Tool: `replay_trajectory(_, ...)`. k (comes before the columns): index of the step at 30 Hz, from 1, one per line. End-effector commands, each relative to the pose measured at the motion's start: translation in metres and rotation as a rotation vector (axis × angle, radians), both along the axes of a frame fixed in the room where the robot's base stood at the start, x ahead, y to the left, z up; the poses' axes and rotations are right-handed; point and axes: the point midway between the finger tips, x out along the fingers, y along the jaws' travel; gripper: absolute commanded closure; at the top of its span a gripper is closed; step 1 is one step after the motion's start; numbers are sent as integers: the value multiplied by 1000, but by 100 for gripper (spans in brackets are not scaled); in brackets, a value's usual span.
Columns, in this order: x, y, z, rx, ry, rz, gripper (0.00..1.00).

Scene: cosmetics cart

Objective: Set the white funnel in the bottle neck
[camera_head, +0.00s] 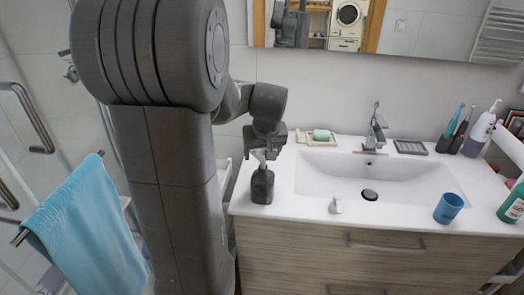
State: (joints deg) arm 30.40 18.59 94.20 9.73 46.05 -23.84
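A dark bottle (262,188) stands upright at the left end of the white counter. The white funnel (258,155) shows as a small pale shape right above the bottle's neck, between my gripper's fingers and the bottle. It looks a little tilted. I cannot tell whether its stem is inside the neck or just above it. My gripper (264,150) points down over the bottle, with its fingers around or beside the funnel. The fingers partly hide the funnel, and their grip on it is too small to make out.
A small white piece (335,206) sits on the counter's front rim, right of the bottle. A soap dish (308,139) with green soap lies behind. The basin (415,182), faucet (375,132) and blue cup (448,208) are to the right. A blue towel (85,230) hangs at left.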

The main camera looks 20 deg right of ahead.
Motion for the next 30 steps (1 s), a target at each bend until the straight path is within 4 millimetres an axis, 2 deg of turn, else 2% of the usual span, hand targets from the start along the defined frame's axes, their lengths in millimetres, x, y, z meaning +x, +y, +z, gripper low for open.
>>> replay_trajectory(11, 0, 0, 0, 0, 0, 0, 51)
replay_trajectory(30, 0, 0, -12, 0, 0, 0, 51)
